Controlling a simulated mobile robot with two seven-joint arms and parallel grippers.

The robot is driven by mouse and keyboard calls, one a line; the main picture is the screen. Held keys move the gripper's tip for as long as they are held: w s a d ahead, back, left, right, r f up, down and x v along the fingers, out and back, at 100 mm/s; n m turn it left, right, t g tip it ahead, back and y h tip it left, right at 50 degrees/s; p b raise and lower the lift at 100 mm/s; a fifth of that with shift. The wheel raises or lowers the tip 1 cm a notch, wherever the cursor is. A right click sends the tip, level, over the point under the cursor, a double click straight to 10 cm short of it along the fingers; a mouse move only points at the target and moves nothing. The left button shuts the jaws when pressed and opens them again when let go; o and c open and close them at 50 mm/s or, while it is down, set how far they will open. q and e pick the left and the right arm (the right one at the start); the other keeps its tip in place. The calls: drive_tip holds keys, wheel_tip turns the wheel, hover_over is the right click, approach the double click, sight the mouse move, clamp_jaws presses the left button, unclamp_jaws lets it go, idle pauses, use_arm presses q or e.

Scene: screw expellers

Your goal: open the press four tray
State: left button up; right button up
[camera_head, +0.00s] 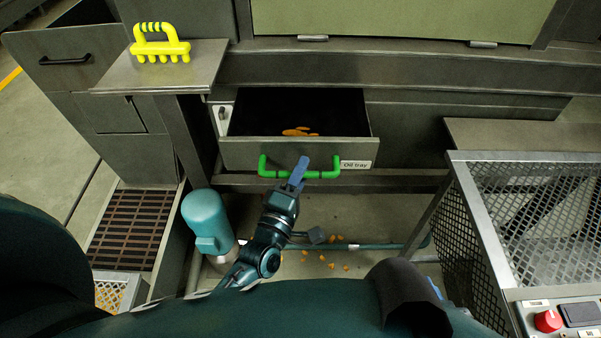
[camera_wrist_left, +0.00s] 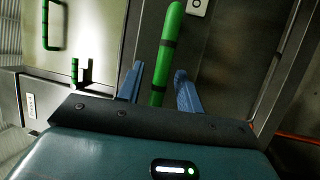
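The oil tray (camera_head: 296,152) is a grey drawer with a white "Oil tray" label and a green bar handle (camera_head: 330,174) on its front. It stands pulled out from the machine, its dark inside showing with some orange pieces (camera_head: 298,132) in it. My left gripper (camera_head: 299,170) is at the handle, in front of the drawer. In the left wrist view its two blue fingers (camera_wrist_left: 160,88) are apart, one on each side of the green bar (camera_wrist_left: 170,40), with gaps visible. My right gripper is not in view.
A yellow handled piece (camera_head: 160,44) sits on a grey ledge at the upper left. A mesh-sided frame (camera_head: 462,205) with a red button (camera_head: 548,321) stands at the right. Orange crumbs (camera_head: 308,258) lie on the floor below the tray.

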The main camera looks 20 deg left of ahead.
use_arm(q)
drive_tip(key=d+v, duration=0.1)
drive_tip(key=v, duration=0.6)
drive_tip(key=shift+s+a, duration=0.3)
drive_tip(key=shift+a, duration=0.2)
